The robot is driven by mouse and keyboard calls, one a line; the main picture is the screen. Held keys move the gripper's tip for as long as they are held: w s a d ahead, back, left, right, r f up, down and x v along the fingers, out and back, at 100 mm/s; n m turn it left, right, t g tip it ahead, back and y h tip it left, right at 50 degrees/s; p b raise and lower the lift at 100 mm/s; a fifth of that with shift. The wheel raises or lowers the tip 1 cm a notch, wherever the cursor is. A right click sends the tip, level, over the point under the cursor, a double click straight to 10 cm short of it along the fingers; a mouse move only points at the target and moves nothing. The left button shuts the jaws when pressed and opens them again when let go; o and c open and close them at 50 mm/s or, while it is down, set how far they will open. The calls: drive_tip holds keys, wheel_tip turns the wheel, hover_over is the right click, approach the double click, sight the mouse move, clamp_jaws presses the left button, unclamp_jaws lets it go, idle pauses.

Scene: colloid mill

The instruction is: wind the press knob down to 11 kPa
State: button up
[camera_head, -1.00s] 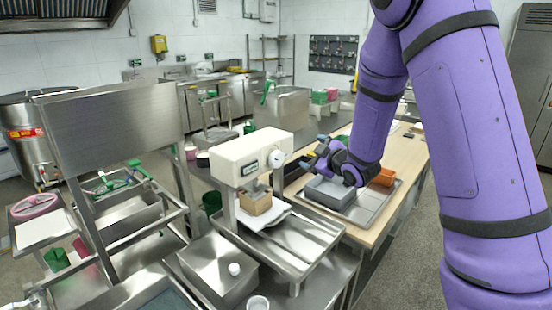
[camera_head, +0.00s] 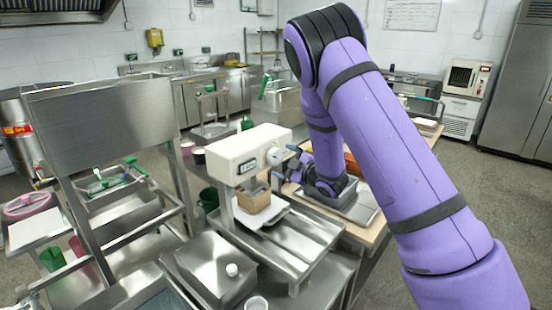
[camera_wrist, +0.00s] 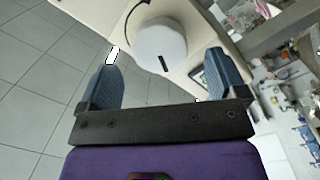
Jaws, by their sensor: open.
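The press (camera_head: 245,160) is a cream-coloured housing on a steel stand, with a small dark display (camera_head: 248,166) on its front. The press knob (camera_head: 275,156) is a round white dial on the housing's right end. In the wrist view the knob (camera_wrist: 158,45) is large, with a short dark mark on its face, and lies between and beyond the fingers. My gripper (camera_head: 290,160) is open just right of the knob; in the wrist view its blue fingers (camera_wrist: 163,80) stand to either side, seemingly without touching it. The display's reading is too small to tell.
A wooden block or box (camera_head: 254,200) sits under the press on a white plate (camera_head: 265,217). A steel box (camera_head: 215,268) with a white knob stands in front.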

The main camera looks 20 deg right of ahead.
sight(277, 158)
drive_tip(key=shift+x, duration=2.15)
drive_tip(key=c, duration=0.9)
